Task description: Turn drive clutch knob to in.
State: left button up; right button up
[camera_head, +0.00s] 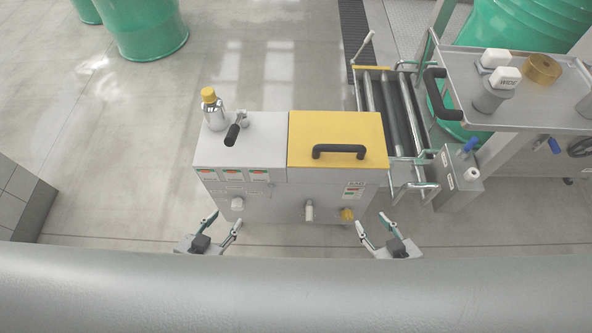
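A grey cabinet machine (275,205) stands in front of me. Its front face carries a pale square knob (237,204) at left, a pale upright handle (309,211) near the middle and a yellow knob (347,215) at right. I cannot read which one is the drive clutch knob or how it is set. My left gripper (227,218) is open and empty, just in front of the face below the pale square knob. My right gripper (371,218) is open and empty, just right of the yellow knob. Neither visibly holds anything.
The machine top has a yellow lid (335,132) with a black handle, a black-gripped lever (233,134) and a yellow-capped bottle (212,110). A roller conveyor (375,95) and steel table (545,110) stand at right.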

aim_at(347, 215)
jog(key=k+l+z, duration=0.2)
jog(key=z, duration=0.3)
jog(key=l+u, duration=0.15)
jog(key=l, duration=0.5)
jog(key=l+u, duration=0.1)
jog(key=l, duration=0.55)
jog(key=l+u, duration=0.15)
jog(key=l, duration=0.5)
jog(key=k+l+u, duration=0.1)
jog(key=l, duration=0.55)
jog(key=l+u, duration=0.15)
jog(key=l, duration=0.45)
jog(key=k, duration=0.05)
